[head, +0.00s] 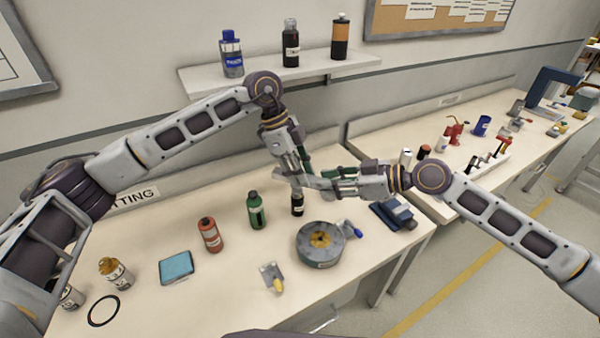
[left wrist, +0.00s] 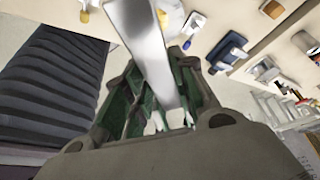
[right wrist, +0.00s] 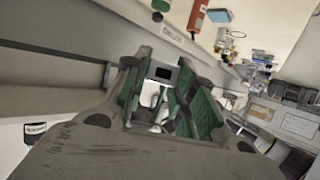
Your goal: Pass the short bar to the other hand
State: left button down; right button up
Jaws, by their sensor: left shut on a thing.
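The short bar is a pale silver-grey bar that crosses my left gripper's fingers in the left wrist view (left wrist: 146,45). In the head view the bar (head: 314,183) shows partly between my two grippers, above the workbench. My left gripper (head: 304,168) points down and is shut on it with its green fingers. My right gripper (head: 325,176) comes in from the right, close to the left one. In the right wrist view the right gripper's green fingers (right wrist: 168,100) stand apart, with a bar end (right wrist: 162,73) with a dark hole seen between them. Contact there cannot be told.
Below on the workbench (head: 225,290) stand a grey round reel (head: 322,245), a green bottle (head: 256,210), a red bottle (head: 210,234), a dark bottle (head: 297,203) and a blue pad (head: 176,267). A wall shelf (head: 270,78) with bottles is behind my left arm.

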jog(key=o, duration=0.5)
jog(key=shift+d, duration=0.2)
jog(key=v, duration=1.1)
jog(key=shift+d+r, duration=0.2)
jog(key=shift+d, duration=0.05)
dwell(0.4)
